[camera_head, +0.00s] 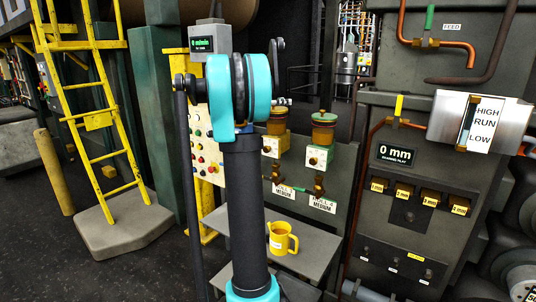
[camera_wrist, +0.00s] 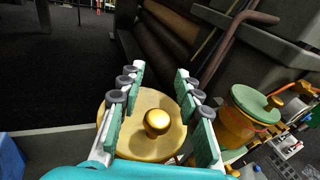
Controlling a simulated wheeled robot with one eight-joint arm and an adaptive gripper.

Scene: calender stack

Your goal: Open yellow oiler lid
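The yellow oiler (camera_head: 277,122) stands on the panel ledge just right of my arm in the head view. In the wrist view its round yellow lid (camera_wrist: 128,106) lies below my gripper, with a gold knob (camera_wrist: 157,122) at its centre. My gripper (camera_wrist: 159,88) is open, with its teal-padded fingers on the left and right of the knob and gaps to it. I cannot tell how high the fingertips are above the lid. The lid appears seated on the oiler, whose body is mostly hidden in the wrist view. My arm hides most of the gripper in the head view.
A green-lidded oiler (camera_head: 322,140) stands close on the right, also in the wrist view (camera_wrist: 255,104). A yellow mug (camera_head: 281,238) sits on a lower grey shelf (camera_head: 310,262). A grey control cabinet (camera_head: 400,225) stands right, and a yellow ladder (camera_head: 100,120) left.

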